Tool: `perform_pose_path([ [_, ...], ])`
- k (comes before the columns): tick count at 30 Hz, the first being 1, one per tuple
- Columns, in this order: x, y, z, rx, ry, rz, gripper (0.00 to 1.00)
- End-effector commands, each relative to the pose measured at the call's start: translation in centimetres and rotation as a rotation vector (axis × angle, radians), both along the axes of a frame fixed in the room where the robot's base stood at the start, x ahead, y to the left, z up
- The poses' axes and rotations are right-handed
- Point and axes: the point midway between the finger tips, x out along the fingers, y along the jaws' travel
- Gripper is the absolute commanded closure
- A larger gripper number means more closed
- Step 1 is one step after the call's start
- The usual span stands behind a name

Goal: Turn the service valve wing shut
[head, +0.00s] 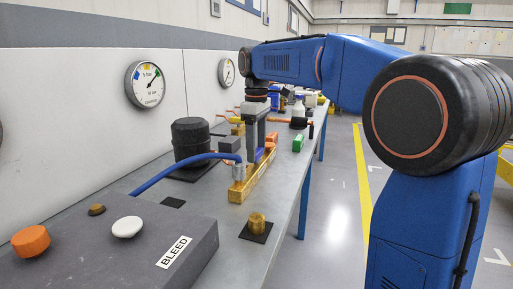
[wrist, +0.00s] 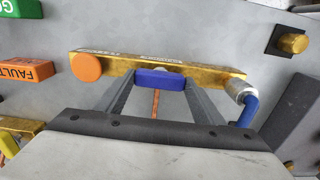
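A long brass valve block (head: 237,193) lies on the grey bench, and it also shows in the wrist view (wrist: 115,61). A blue wing (wrist: 161,80) sits on its side, crosswise in the wrist view; in the head view the wing (head: 259,154) is partly hidden. An orange round knob (wrist: 86,67) is at one end of the block, and a silver hose fitting (wrist: 241,91) at the other. My gripper (wrist: 161,82) is open, with one finger near each end of the wing. I cannot tell whether they touch it. My gripper (head: 251,150) points down in the head view.
A blue hose (head: 170,175) runs from the fitting toward a grey BLEED box (head: 105,245). A brass plug (head: 257,224) stands near the front edge. A black cylinder (head: 190,138) stands behind. An orange FAULT block (wrist: 27,71) and a green block (head: 298,142) are nearby.

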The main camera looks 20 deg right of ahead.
Motion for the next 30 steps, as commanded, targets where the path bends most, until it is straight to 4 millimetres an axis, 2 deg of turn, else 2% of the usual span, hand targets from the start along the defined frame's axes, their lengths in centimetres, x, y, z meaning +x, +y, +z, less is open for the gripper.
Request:
perform_pose_path([
  [14, 0.01, 0.0, 0.02, 0.0, 0.0, -0.067, 0.6],
  [20, 0.01, 0.0, 0.03, 0.0, 0.0, -0.2, 0.6],
  [30, 0.02, 0.0, 0.04, 0.0, 0.0, -0.516, 0.6],
])
